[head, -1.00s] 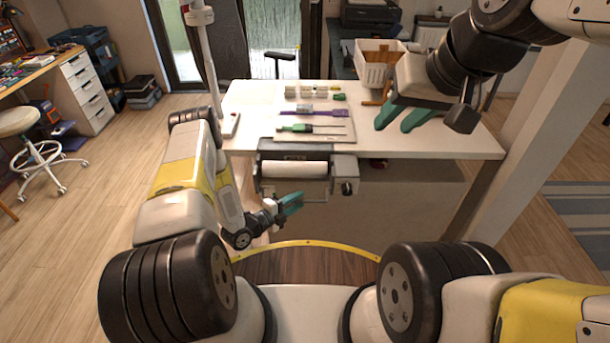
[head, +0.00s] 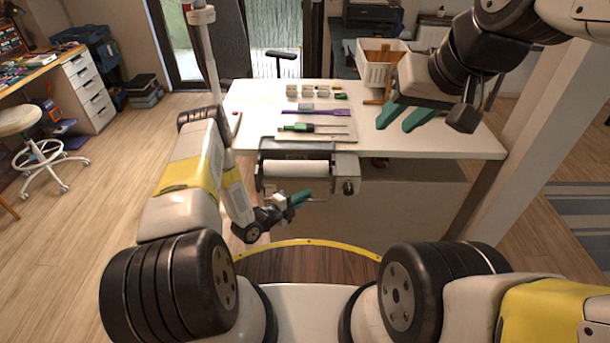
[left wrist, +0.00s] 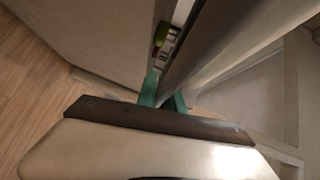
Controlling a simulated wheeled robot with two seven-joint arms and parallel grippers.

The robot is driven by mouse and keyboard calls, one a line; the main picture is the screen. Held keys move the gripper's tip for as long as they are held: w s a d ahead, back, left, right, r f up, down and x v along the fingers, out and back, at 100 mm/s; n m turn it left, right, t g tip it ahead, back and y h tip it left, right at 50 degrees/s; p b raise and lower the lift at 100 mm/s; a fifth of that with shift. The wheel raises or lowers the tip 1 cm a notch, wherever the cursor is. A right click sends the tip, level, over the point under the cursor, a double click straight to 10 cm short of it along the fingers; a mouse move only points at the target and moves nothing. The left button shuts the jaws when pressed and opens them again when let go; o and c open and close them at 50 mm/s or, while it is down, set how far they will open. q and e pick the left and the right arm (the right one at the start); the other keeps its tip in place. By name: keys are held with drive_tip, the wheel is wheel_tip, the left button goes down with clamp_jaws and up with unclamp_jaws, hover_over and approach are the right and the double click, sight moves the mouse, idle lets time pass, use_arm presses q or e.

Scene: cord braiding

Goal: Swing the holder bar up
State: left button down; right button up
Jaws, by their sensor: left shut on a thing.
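The roller unit (head: 348,172) with its white roll (head: 295,168) is fixed at the table's front edge. The thin holder bar (head: 318,199) shows just below the roll, low in front of the table. My left gripper (head: 298,197) is at the bar's left part, its teal fingers shut on it; the fingers hide the gripped part. In the left wrist view, the teal fingertips (left wrist: 163,88) are at a grey bar-like part that runs up to the right. My right gripper (head: 397,127) hangs above the table's right side, its teal fingers apart and empty.
The white table (head: 445,143) carries a green-handled tool (head: 296,127), a purple comb-like tool (head: 325,112) and several small blocks. A white basket (head: 375,76) stands at the back right. A pale pole (head: 212,65) rises at the left.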

use_arm(q)
drive_tip(key=shift+r, duration=0.1)
drive_tip(key=shift+s+r+n+g+y, duration=0.1)
drive_tip(key=shift+r+n+g+y, duration=0.2)
drive_tip(key=shift+n+g, duration=0.4)
drive_tip(key=shift+w+r+n+g+y, duration=0.1)
drive_tip(key=shift+r+n+g+y, duration=0.15)
drive_tip(key=shift+n+g+y, duration=0.45)
drive_tip(key=shift+s+r+n+g+y, duration=0.1)
drive_tip(key=shift+r+n+g, duration=0.25)
drive_tip(key=shift+g, duration=0.55)
drive_tip(key=shift+f, duration=0.1)
drive_tip(key=c, duration=1.5)
unclamp_jaws()
drive_tip(key=shift+a, duration=0.1)
drive_tip(key=v, duration=0.7)
drive_tip(key=shift+s+a+r, duration=0.15)
drive_tip(key=shift+a+r, duration=0.1)
